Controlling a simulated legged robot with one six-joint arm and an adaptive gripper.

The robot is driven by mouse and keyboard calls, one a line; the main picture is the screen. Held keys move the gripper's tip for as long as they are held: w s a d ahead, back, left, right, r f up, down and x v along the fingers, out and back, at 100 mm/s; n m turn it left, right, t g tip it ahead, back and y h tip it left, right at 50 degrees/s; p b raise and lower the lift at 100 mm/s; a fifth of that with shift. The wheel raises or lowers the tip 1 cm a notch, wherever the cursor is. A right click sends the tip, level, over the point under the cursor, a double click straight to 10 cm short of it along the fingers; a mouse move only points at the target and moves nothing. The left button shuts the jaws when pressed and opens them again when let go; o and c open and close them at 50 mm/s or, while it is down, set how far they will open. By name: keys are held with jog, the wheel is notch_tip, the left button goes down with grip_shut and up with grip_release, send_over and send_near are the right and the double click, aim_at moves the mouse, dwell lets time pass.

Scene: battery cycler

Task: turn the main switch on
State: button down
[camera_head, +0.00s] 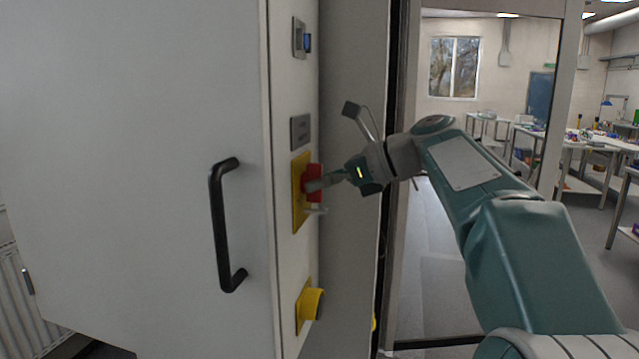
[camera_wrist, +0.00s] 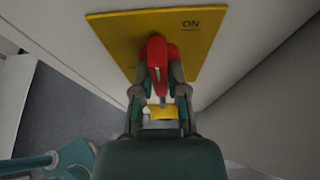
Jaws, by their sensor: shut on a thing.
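The main switch is a red handle (camera_head: 314,183) on a yellow plate (camera_head: 297,212), set on the narrow side panel of the cabinet in the head view. In the wrist view the red handle (camera_wrist: 158,52) stands out from the yellow plate (camera_wrist: 205,57), which carries the word ON near one edge. My gripper (camera_head: 322,184) reaches it from the right. In the wrist view my gripper (camera_wrist: 160,84) has its two fingers on either side of the red handle and is shut on it. The fingers hide part of the handle.
A black door handle (camera_head: 217,225) stands out from the cabinet door at left. Below the switch is a yellow knob (camera_head: 309,303); above are a grey label plate (camera_head: 300,130) and a small blue-lit unit (camera_head: 301,40). Open floor lies beyond the glass at right.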

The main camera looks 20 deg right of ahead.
jog(key=shift+f, duration=0.25)
jog(key=c, duration=0.7)
grip_release()
jog(key=shift+w, duration=0.1)
jog(key=shift+o, duration=0.2)
jog(key=shift+r, duration=0.1)
jog(key=shift+d+r, duration=0.1)
jog(key=shift+s+d+r, duration=0.15)
jog(key=shift+s+d, duration=0.05)
jog(key=shift+d, duration=0.1)
jog(key=v, duration=1.1)
